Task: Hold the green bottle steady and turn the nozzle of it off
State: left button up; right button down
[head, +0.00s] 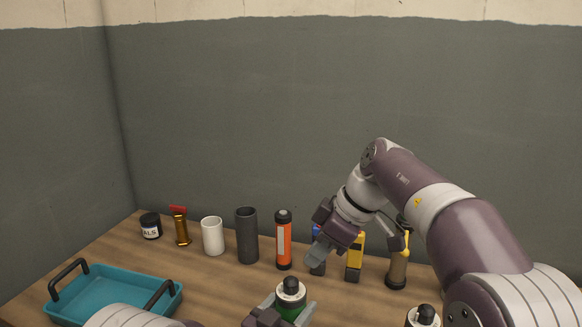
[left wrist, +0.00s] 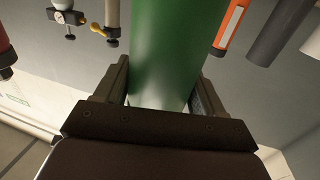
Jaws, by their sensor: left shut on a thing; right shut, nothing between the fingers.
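The green bottle (head: 288,313) stands upright at the front middle of the table, with only its upper part in the head view. Its nozzle (head: 291,286) is a white collar with a black top. My left gripper (head: 288,308) is shut on the bottle, one finger on each side. In the left wrist view the green body (left wrist: 168,45) fills the space between the fingers. My right gripper (head: 317,254) is shut and empty, above and a little behind the nozzle, apart from it. The bottle's lower part is hidden in the head view.
Behind stand an orange tube (head: 284,240), a dark cylinder (head: 247,236), a white cup (head: 212,236), a brass item with a red top (head: 181,227) and a dark jar (head: 151,226). A teal tray (head: 75,308) lies left. A similar capped bottle (head: 423,316) stands front right.

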pick_arm(q)
jog(key=o, duration=1.3)
jog(key=shift+o, duration=0.2)
